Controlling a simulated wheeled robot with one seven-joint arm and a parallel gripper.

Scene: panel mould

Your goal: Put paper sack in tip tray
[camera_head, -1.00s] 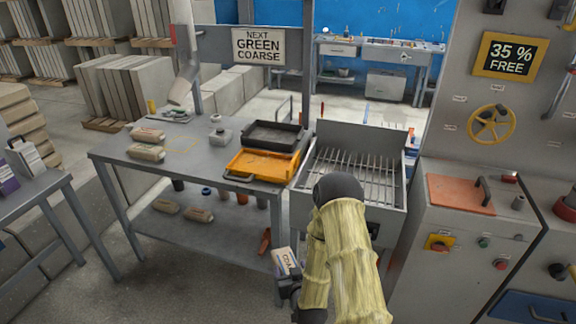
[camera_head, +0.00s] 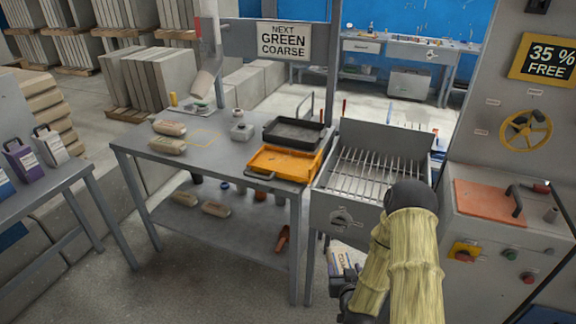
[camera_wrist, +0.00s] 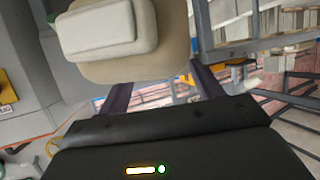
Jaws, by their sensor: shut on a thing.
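A pale paper sack with a printed label (camera_head: 338,258) is in my gripper (camera_head: 349,282), partly hidden by the jaws and the front of the grated box. In the wrist view the held sack (camera_wrist: 176,62) is tan with a pale raised block, between the two dark fingers (camera_wrist: 160,88). The gripper is shut on it, low in front of the grated box. An orange tray (camera_head: 262,174) and a black tray (camera_head: 270,138) lie at the right end of the grey workbench, left of and beyond the gripper. I cannot tell which is the tip tray.
The grated metal box (camera_head: 335,205) stands right of the workbench (camera_head: 215,170). Two tan sacks (camera_head: 168,146) lie on the bench's left part; more lie on its lower shelf. A cabinet (camera_head: 490,230) is at right.

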